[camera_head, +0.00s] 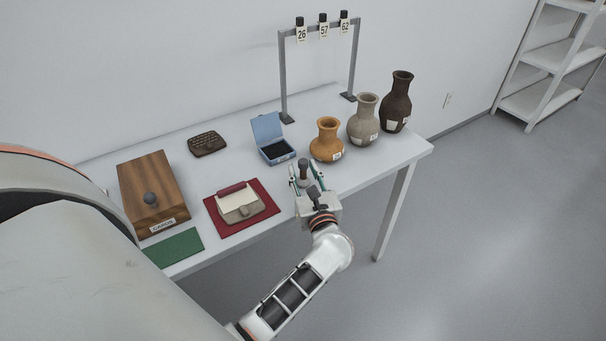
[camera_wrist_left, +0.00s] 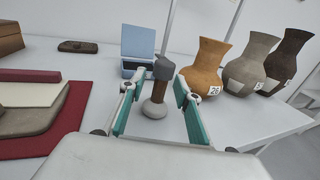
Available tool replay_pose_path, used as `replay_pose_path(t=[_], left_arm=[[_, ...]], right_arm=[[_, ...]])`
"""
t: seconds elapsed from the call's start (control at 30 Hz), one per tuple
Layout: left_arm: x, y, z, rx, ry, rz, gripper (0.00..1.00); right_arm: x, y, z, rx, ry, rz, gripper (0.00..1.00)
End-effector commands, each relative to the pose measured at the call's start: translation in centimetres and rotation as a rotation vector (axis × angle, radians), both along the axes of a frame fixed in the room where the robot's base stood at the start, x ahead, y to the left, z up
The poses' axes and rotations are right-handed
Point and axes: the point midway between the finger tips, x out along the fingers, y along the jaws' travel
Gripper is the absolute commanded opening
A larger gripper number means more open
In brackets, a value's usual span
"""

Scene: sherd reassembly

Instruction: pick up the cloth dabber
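The cloth dabber (camera_head: 303,166) stands upright on the table near its front edge. In the left wrist view the dabber (camera_wrist_left: 154,108) has a pale rounded base, a brown neck and a dark grey top. My left gripper (camera_head: 302,176) is open, its fingers pointing across the table at the dabber. In the left wrist view the green-padded fingers (camera_wrist_left: 160,100) lie on either side of the dabber, with gaps on both sides; no grip on it shows. My right gripper is not in view.
A blue open box (camera_head: 279,152) stands behind the dabber. An orange vase (camera_head: 327,141), a grey vase (camera_head: 363,122) and a dark vase (camera_head: 397,103) stand to the right. A pouch (camera_head: 240,205) on a red mat (camera_head: 270,190) and a wooden box (camera_head: 153,180) are left.

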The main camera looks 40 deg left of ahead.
Motion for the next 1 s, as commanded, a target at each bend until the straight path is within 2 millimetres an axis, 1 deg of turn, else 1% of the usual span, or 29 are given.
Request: replay_pose_path(t=[0.23,0.27,0.3,0.37,0.4,0.77,0.87,1.0], left_arm=[[0.1,0.2,-0.1,0.0,0.001,0.0,0.33],[0.1,0.2,-0.1,0.0,0.001,0.0,0.3],[0.1,0.2,-0.1,0.0,0.001,0.0,0.2],[0.1,0.2,-0.1,0.0,0.001,0.0,0.04],[0.1,0.2,-0.1,0.0,0.001,0.0,0.0],[0.1,0.2,0.1,0.0,0.0,0.0,0.0],[0.2,0.2,0.5,-0.001,-0.002,0.0,0.0],[0.2,0.1,2.0,-0.002,-0.004,0.0,0.0]], right_arm=[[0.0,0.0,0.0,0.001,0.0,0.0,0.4],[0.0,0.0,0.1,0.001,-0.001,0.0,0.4],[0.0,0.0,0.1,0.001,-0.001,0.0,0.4],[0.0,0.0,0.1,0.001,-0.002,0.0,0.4],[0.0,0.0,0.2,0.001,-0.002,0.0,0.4],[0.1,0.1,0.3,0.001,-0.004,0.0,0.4],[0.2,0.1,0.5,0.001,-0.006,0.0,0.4],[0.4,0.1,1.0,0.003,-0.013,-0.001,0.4]])
